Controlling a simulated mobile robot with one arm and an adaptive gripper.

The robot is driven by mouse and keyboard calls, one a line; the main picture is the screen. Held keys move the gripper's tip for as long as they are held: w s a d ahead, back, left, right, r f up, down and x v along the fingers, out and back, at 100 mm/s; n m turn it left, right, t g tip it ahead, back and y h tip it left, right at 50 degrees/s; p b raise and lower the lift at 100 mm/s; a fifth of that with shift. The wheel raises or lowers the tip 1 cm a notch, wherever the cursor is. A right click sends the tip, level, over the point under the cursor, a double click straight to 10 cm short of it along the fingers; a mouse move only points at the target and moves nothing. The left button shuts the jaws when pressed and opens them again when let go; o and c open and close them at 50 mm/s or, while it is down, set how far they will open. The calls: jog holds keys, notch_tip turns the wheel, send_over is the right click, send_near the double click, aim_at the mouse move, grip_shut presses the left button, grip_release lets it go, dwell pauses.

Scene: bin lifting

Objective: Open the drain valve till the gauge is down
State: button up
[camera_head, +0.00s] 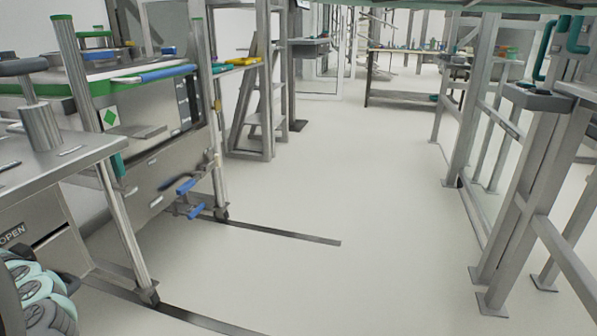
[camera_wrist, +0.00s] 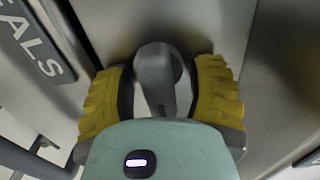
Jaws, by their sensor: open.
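In the wrist view my gripper (camera_wrist: 160,98) has its two yellow ridged fingers apart. A grey, rounded, knob-like part (camera_wrist: 155,72) lies between them; I cannot tell whether they touch it or whether it is the drain valve. In the head view, blue-handled fittings (camera_head: 187,186) sit low on the front of a metal bin-like unit (camera_head: 150,175) at the left. I cannot tell if one of them is the drain valve. My gripper does not show clearly in the head view. No gauge can be made out in either view.
A metal bench (camera_head: 75,150) stands at the near left. A stepladder (camera_head: 258,118) stands behind the unit. Metal frames (camera_head: 535,190) line the right side. Dark strips (camera_head: 275,232) lie on the floor. The middle floor (camera_head: 370,180) is clear. A dark lettered sign (camera_wrist: 38,48) shows in the wrist view.

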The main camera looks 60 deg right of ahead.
jog(key=v, duration=1.1)
jog(key=shift+s+d, duration=0.2)
jog(key=shift+s, duration=0.1)
